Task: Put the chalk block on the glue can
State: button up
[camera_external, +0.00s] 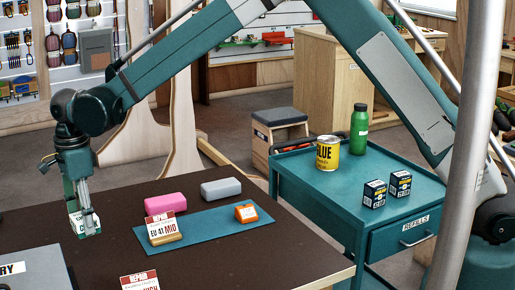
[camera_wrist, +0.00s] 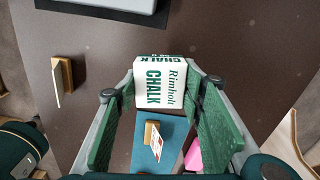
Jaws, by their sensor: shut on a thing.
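The chalk block (camera_wrist: 162,85) is white with green lettering and sits between the fingers of my gripper (camera_wrist: 165,95) in the wrist view. In the external view my gripper (camera_external: 84,212) points down at the left part of the dark table, shut on the chalk block (camera_external: 86,226). The fingers partly cover the block there. I cannot tell whether it touches the tabletop. The glue can (camera_external: 327,153) is yellow with dark lettering and stands upright on the teal cart at the right, far from my gripper.
The cart (camera_external: 300,180) also carries a green bottle (camera_external: 359,130) and two small dark boxes (camera_external: 375,194). A grey case (camera_external: 35,268) lies front left.

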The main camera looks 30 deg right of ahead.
jog(key=w+d+r+m+p, duration=0.25)
jog(key=w+d, duration=0.35)
jog(key=d, duration=0.8)
jog(key=w+d+r+m+p, duration=0.1)
jog(key=w+d+r, duration=0.2)
jog(key=w+d, duration=0.7)
jog(key=w+d+r+m+p, duration=0.1)
jog(key=w+d+r+m, duration=0.15)
jog(key=d, duration=1.45)
notch_tip(320, 180, up, 7)
jog(key=m+p, duration=0.5)
send_over(329, 139)
jog(key=shift+w+f, duration=0.1)
jog(key=shift+f+p, duration=0.35)
jog(key=shift+f, duration=2.8)
